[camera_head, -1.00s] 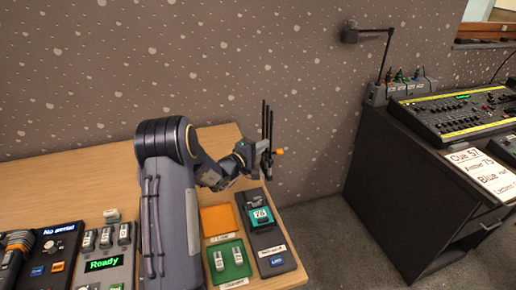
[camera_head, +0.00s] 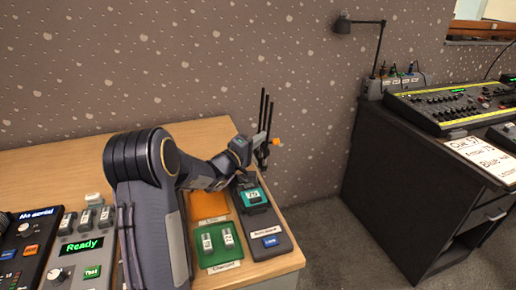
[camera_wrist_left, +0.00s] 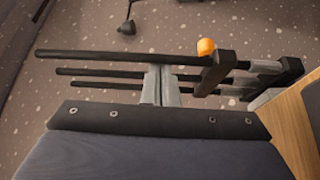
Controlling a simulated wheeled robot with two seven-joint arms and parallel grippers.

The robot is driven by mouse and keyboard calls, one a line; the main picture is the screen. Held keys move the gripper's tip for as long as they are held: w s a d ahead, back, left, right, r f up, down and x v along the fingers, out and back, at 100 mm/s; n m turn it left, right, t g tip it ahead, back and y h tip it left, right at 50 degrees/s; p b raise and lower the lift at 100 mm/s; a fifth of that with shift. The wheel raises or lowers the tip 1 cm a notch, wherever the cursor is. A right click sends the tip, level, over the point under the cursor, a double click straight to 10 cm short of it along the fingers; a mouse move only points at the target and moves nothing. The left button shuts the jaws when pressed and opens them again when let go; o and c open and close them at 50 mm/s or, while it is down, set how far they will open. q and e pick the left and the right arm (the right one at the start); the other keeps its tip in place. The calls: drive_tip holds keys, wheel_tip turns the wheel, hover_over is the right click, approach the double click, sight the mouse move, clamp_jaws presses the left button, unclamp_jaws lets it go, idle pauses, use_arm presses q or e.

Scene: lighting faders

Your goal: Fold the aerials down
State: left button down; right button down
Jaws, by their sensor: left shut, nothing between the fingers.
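The aerials (camera_head: 265,110) are thin black rods standing upright at the back right of the wooden table. In the left wrist view, several aerials (camera_wrist_left: 100,55) run across the picture, with dark blocks at their right ends and an orange knob (camera_wrist_left: 206,47) beside one. The orange knob also shows in the head view (camera_head: 276,142). My left gripper (camera_head: 257,152) is at the aerials, near their lower part. Its grey fingers (camera_wrist_left: 161,85) are shut with nothing between them and overlap the rods in view; I cannot tell whether they touch. My right gripper is out of view.
On the table are an orange tray (camera_head: 208,208), a green tray (camera_head: 218,258) with small packs, a grey charger (camera_head: 268,236) holding a teal unit, and a "Ready" console (camera_head: 78,262). A black desk (camera_head: 400,170) with a lighting console (camera_head: 445,105) stands at the right.

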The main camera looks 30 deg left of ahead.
sight(270, 114)
use_arm(q)
drive_tip(key=shift+d, duration=0.15)
drive_tip(key=s+r, duration=0.1)
drive_tip(key=r, duration=0.2)
drive_tip(key=s+d+r, duration=0.1)
drive_tip(key=r, duration=0.2)
drive_tip(key=s+d+r+p, duration=0.1)
drive_tip(key=s+r, duration=0.1)
drive_tip(key=r, duration=0.1)
drive_tip(key=shift+d, duration=0.2)
drive_tip(key=s+d+r, duration=0.4)
drive_tip(key=s+d, duration=0.1)
drive_tip(key=s, duration=0.3)
